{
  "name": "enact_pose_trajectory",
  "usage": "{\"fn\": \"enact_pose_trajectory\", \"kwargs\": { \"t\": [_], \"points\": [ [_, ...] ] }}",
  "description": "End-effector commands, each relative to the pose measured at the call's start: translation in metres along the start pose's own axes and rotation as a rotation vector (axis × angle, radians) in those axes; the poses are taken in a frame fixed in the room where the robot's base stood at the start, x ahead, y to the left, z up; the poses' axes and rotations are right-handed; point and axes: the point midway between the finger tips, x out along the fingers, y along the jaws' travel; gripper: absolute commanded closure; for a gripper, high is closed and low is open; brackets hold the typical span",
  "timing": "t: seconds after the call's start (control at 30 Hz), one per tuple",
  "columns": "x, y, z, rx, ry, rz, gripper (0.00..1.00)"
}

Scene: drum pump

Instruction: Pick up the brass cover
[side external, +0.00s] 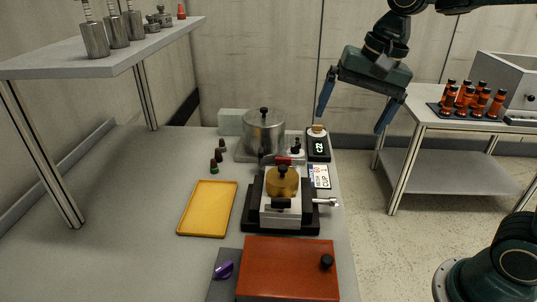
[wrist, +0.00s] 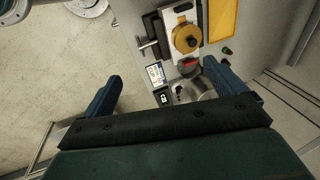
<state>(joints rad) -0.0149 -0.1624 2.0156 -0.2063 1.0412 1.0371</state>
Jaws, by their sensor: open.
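The brass cover (side external: 282,182) is a round golden piece with a dark knob on top. It sits on a silver block clamped in a black-based fixture (side external: 252,218) on the grey bench. In the wrist view the brass cover (wrist: 186,39) shows near the top, beyond the fingertips. My gripper (side external: 350,125) has its blue fingers spread wide with nothing between them. It hangs high, to the right of the bench and well apart from the cover. It also shows in the wrist view (wrist: 161,73).
A steel pot (side external: 264,133), a small scale (side external: 318,147) and dark-capped vials stand behind the fixture. A yellow tray (side external: 207,209) lies left and a red-brown box (side external: 288,269) in front. A raised shelf (side external: 110,58) overhangs the left side.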

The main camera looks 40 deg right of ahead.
Motion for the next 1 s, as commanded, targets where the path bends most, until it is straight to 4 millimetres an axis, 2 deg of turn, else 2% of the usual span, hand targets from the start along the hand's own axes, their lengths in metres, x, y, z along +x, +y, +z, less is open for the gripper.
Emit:
{"fn": "enact_pose_trajectory", "kwargs": {
  "t": [0.1, 0.5, 0.7, 1.0],
  "points": [
    [0.012, -0.020, -0.012, 0.127, -0.035, 0.027, 0.04],
    [0.064, -0.074, -0.047, 0.550, -0.112, 0.142, 0.04],
    [0.087, -0.089, -0.057, 0.698, -0.125, 0.192, 0.04],
    [0.095, -0.094, -0.060, 0.756, -0.126, 0.210, 0.04]
  ]
}}
